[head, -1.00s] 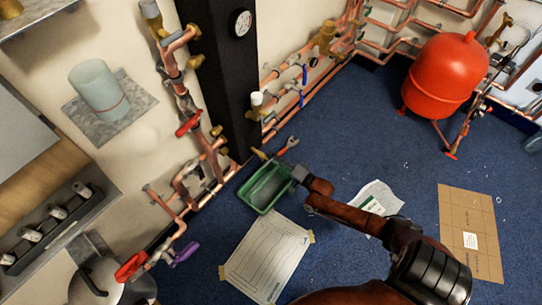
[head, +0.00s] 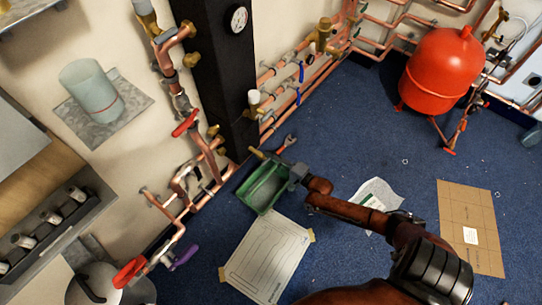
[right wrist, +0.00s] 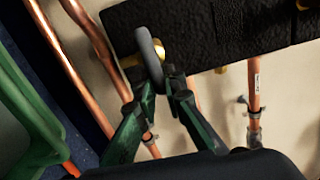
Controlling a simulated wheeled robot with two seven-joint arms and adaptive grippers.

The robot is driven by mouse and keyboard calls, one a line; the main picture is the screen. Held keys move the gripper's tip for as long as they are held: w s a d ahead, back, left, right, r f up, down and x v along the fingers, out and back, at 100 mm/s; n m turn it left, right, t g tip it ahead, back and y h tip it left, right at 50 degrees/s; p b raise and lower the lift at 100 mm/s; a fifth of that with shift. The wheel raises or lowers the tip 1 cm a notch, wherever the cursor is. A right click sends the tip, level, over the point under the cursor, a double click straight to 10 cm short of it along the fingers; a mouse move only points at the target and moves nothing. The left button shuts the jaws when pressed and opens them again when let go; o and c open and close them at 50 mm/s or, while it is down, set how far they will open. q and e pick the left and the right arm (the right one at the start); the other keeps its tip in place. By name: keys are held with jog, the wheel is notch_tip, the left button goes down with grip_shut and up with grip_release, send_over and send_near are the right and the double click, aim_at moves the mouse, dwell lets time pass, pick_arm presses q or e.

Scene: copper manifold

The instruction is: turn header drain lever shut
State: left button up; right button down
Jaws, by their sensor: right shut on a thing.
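The header drain lever (right wrist: 150,52) is a grey, rounded handle on a brass fitting (right wrist: 131,61), in front of a black beam in the right wrist view. My right gripper (right wrist: 165,82) has its two green-black fingers closed around the lower end of the lever. In the head view my right gripper (head: 290,172) is at the right side of the green tray, just right of a small brass drain fitting (head: 257,153) at the foot of the black column. The lever is too small to make out there. My left gripper is not in view.
The green tray (head: 250,194) lies on the blue floor below the drain. Copper pipes (head: 204,150) run along the wall left of the black column (head: 212,75). A red tank (head: 435,78) stands at the back right.

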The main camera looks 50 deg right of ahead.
jog(key=shift+f, duration=0.2)
jog(key=c, duration=2)
grip_release()
jog(key=shift+r, duration=0.1)
jog(key=shift+s, duration=0.15)
jog(key=s, duration=0.7)
jog(key=s+d, duration=0.1)
jog(key=s, duration=0.3)
jog(key=shift+s, duration=0.35)
